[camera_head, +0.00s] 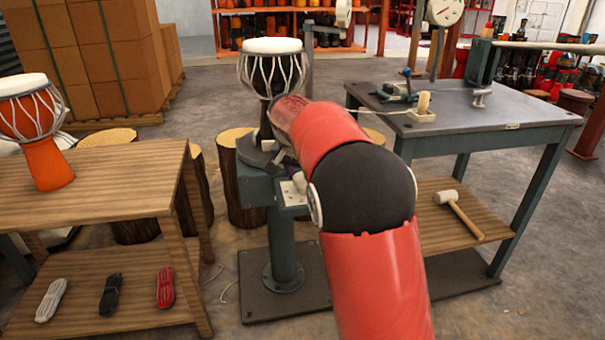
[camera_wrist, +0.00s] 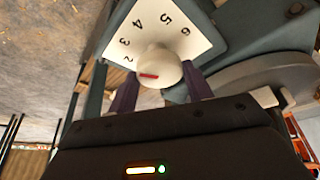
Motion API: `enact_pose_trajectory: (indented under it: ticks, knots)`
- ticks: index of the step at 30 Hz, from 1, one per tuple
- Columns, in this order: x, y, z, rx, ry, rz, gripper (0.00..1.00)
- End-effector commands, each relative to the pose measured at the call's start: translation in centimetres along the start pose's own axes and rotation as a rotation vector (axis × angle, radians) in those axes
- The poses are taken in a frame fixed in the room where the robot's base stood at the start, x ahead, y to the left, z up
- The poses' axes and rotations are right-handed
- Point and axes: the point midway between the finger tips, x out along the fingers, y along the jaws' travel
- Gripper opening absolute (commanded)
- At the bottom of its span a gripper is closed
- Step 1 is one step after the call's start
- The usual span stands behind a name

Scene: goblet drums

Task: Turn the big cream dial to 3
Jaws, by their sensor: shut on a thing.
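The big cream dial (camera_wrist: 158,70) shows in the wrist view on a white plate (camera_wrist: 203,44) with the black numbers 2 to 6 visible. A red mark on the knob lies almost level in the picture, on its left part, a little below the 2. It does not line up with the 3. My gripper (camera_wrist: 158,73) is shut on the dial, with one dark purple finger on each side of the knob. In the head view the white plate (camera_head: 290,195) shows on the post, and my arm hides most of the dial and gripper.
A drum (camera_head: 271,72) stands on the dial's post (camera_head: 286,245), close to my arm. A wooden bench (camera_head: 95,188) with another drum (camera_head: 38,130) is at left. A grey metal table (camera_head: 485,108) is at right, with a mallet (camera_head: 459,213) on its lower shelf.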

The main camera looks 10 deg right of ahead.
Motion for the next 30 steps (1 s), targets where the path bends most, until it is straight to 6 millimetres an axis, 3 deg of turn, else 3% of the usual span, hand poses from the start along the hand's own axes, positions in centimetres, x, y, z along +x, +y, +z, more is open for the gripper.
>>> enact_pose_trajectory:
  ticks: [3, 4, 9, 19, 30]
  knots:
    - [0.0, 0.0, 0.0, 0.0, 0.001, -0.002, 0.27]
    - [0.0, 0.0, 0.0, 0.0, 0.001, -0.002, 0.53]
    - [0.0, 0.0, 0.0, -0.001, 0.001, -0.002, 0.71]
    - [-0.7, 0.0, 0.0, -0.001, 0.001, -0.002, 0.71]
    - [-6.5, -0.1, -0.1, -0.001, 0.002, -0.003, 0.71]
